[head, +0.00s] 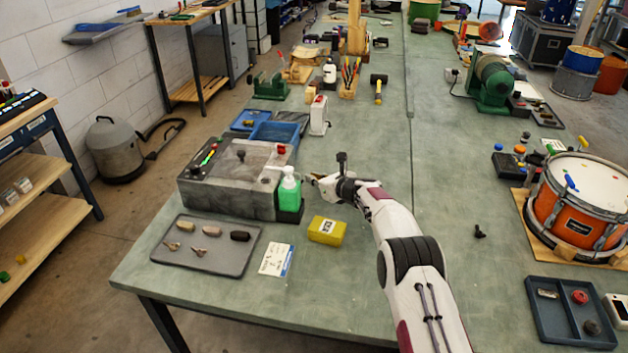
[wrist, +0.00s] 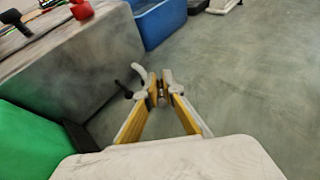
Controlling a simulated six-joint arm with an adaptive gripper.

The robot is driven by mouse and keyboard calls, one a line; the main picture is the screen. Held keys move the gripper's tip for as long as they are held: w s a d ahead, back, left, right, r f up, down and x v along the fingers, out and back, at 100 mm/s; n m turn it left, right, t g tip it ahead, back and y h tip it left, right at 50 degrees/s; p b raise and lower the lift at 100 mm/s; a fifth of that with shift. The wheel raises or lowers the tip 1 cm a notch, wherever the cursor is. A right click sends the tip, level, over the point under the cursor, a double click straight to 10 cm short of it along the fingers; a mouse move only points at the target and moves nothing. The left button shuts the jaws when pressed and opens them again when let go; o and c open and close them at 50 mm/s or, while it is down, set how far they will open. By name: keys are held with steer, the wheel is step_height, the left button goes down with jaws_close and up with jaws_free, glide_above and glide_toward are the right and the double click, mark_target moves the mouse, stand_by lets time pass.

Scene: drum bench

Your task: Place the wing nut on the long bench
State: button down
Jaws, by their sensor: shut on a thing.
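My gripper (head: 318,180) is low over the long bench (head: 345,285), just right of the grey block-shaped machine and behind the green bottle. In the wrist view my gripper (wrist: 160,90) has its fingertips close together on a small metallic piece, the wing nut (wrist: 154,92). Most of the wing nut is hidden by the fingertips, and it is too small to make out in the head view. The bare bench top (wrist: 250,75) shows beyond the tips. I cannot tell whether the nut touches it.
The grey machine (head: 225,185) and green bottle (head: 289,195) stand close on the left. A yellow box (head: 327,231), a card (head: 277,260) and a grey tray (head: 225,262) with small parts lie nearer. The blue bin (head: 273,134) is behind. Bench right of my gripper is clear.

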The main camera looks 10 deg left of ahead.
step_height(320, 180, up, 10)
steer(key=shift+f, duration=0.25)
stand_by(0.3)
steer(key=shift+d, duration=0.15)
stand_by(0.4)
steer(key=s+d+r+m+t+h, duration=0.1)
steer(key=s+d+r, duration=0.15)
steer(key=d, duration=0.65)
steer(key=s+d+r+m+t+h, duration=0.15)
steer(key=s+d, duration=0.25)
steer(key=d, duration=0.4)
steer(key=s+d+r+m+h, duration=0.2)
steer(key=s+d+r, duration=0.1)
steer(key=d, duration=0.6)
steer(key=s+d+m+t+h, duration=0.1)
steer(key=s+d+m+h, duration=0.3)
steer(key=s+d, duration=1.3)
steer(key=shift+t+h, duration=0.35)
steer(key=shift+h, duration=0.1)
steer(key=shift+f+m, duration=0.1)
steer(key=shift+m, duration=0.15)
